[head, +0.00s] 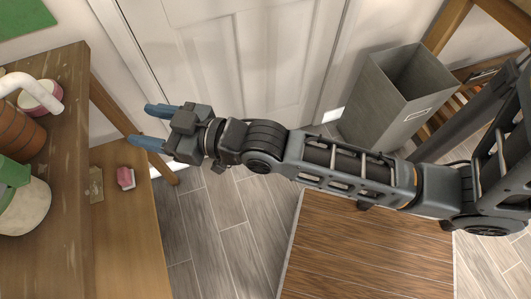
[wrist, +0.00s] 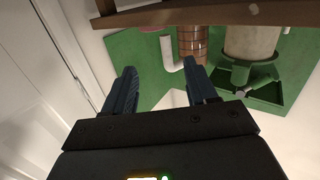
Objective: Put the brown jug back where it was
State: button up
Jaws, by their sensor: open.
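A brown, banded, rounded object (head: 18,130), which looks like the brown jug, lies or stands on the upper board of the wooden rack at the left of the head view. It is cut off by the picture edge. In the wrist view the brown banded body (wrist: 192,38) shows beside a curved white tube-like part (wrist: 168,50); I cannot tell if they are joined. My gripper (head: 153,127) is open and empty, its blue fingers pointing left toward the rack, apart from it. It also shows open in the wrist view (wrist: 163,80).
A green-and-cream container (head: 25,205) stands near the brown object, with a pink-and-white round item (head: 42,96) behind. The rack's lower board (head: 130,235) holds a small pink item (head: 125,177) and a tan one (head: 95,185). A grey bin (head: 375,105) stands right, by the door.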

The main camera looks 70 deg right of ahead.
jog(key=s+a+r+g, duration=0.1)
jog(key=s, duration=1.2)
jog(key=s+r+g, duration=0.1)
jog(key=s, duration=1.3)
jog(key=shift+s+a+r+m+g+h, duration=0.2)
jog(key=shift+a+r+m+g+h, duration=0.1)
jog(key=shift+a+r+m, duration=0.1)
